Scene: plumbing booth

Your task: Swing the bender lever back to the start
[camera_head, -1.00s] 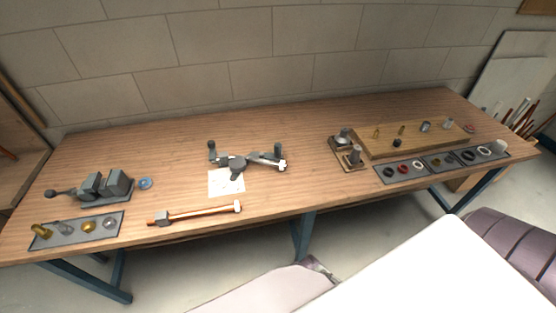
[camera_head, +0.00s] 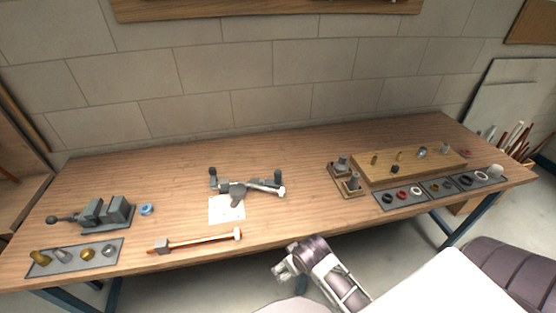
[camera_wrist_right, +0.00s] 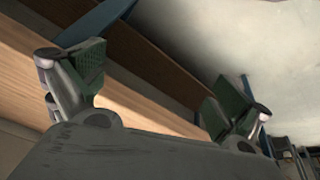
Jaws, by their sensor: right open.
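The bender (camera_head: 238,190) sits on the workbench, left of its middle, partly over a white paper sheet (camera_head: 226,210). It has a dark round body, a dark upright grip at its left and another at its right. A pale arm or tube with a light end (camera_head: 281,192) reaches to the right; I cannot tell which part is the lever. My right gripper (camera_head: 280,269) is in front of the bench's front edge, apart from and below the bender in the picture. In the right wrist view its dark green pads (camera_wrist_right: 160,88) stand wide apart with nothing between them. My left gripper is out of view.
A copper pipe with fittings (camera_head: 200,241) lies near the front edge. A vise (camera_head: 105,214) and a parts tray (camera_head: 72,260) are at left. A wooden board (camera_head: 415,170) and more trays (camera_head: 405,196) are at right.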

